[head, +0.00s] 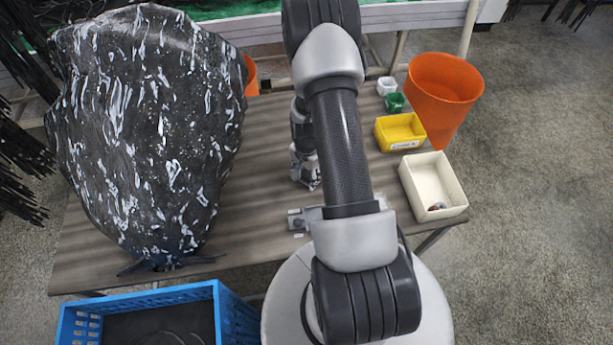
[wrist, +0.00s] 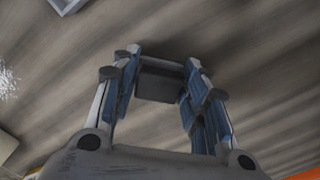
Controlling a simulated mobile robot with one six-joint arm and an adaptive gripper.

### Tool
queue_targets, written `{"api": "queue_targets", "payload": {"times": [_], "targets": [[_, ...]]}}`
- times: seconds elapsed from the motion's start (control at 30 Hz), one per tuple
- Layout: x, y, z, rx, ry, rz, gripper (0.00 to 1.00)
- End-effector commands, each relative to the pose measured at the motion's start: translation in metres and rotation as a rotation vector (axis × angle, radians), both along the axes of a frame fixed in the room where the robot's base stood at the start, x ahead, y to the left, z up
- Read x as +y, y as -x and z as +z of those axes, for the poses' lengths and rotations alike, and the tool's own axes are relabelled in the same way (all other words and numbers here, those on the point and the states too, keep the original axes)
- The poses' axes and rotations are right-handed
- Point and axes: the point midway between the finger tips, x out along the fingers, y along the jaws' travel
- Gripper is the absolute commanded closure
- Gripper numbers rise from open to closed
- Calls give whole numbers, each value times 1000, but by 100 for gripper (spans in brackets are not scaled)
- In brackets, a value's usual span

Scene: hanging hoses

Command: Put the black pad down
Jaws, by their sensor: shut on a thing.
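The black pad (wrist: 160,84) is a small dark, flat-faced block between my fingertips in the wrist view. My gripper (wrist: 163,62) is shut on it, with blue-lined fingers on both sides. Behind it is the brown wooden table (wrist: 265,75), with a soft dark shadow close to the fingertips. I cannot tell whether the pad touches the table. In the head view my arm reaches over the table (head: 262,190), and the pad and fingertips are hidden behind it.
A large black, white-flecked sack (head: 150,120) stands on the table's left. At right are a white tray (head: 418,200) with small items, a yellow bin (head: 400,130), green and white cups and an orange bucket (head: 443,95). A blue crate (head: 232,315) sits at front left.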

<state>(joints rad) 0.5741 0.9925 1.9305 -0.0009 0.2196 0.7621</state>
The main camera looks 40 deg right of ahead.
Motion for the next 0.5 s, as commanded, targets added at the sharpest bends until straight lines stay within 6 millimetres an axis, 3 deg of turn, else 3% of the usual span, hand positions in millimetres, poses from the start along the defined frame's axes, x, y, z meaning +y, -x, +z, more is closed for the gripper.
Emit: {"api": "queue_targets", "payload": {"times": [0.27, 0.3, 0.5], "targets": [[0, 0, -3, 0, 0, 0, 78], [0, 0, -3, 0, 0, 0, 57], [0, 0, -2, 0, 0, 0, 44]]}}
